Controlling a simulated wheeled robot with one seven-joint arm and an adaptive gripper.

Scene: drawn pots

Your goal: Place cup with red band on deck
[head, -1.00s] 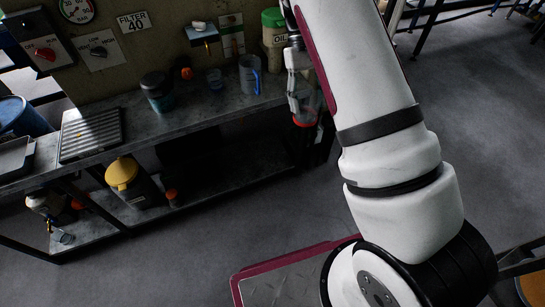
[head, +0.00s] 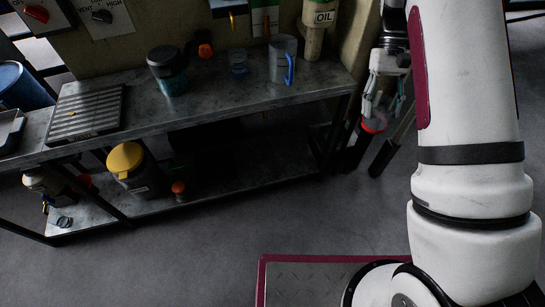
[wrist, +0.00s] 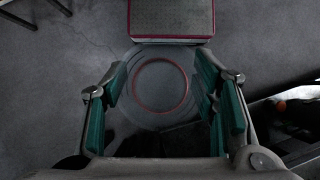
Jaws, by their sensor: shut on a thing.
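My gripper (head: 384,92) hangs at the right of the bench's end in the head view. It is shut on a clear cup with a red band (head: 374,124), which hangs below the fingers, clear of the floor. The wrist view looks down through the cup (wrist: 160,86), whose red ring shows between the green-padded fingers of my gripper (wrist: 161,80). The deck, a grey tread plate with a dark red edge (head: 310,284), is at the bottom of the head view. It also shows at the top of the wrist view (wrist: 172,17), apart from the cup.
A metal bench (head: 222,108) holds a ribbed tray (head: 85,109), a dark-lidded teal jar (head: 167,72), a small blue cup (head: 238,62) and a grey jug with a blue handle (head: 283,58). A yellow-lidded pot (head: 130,165) stands on the lower shelf. The visible deck surface is bare.

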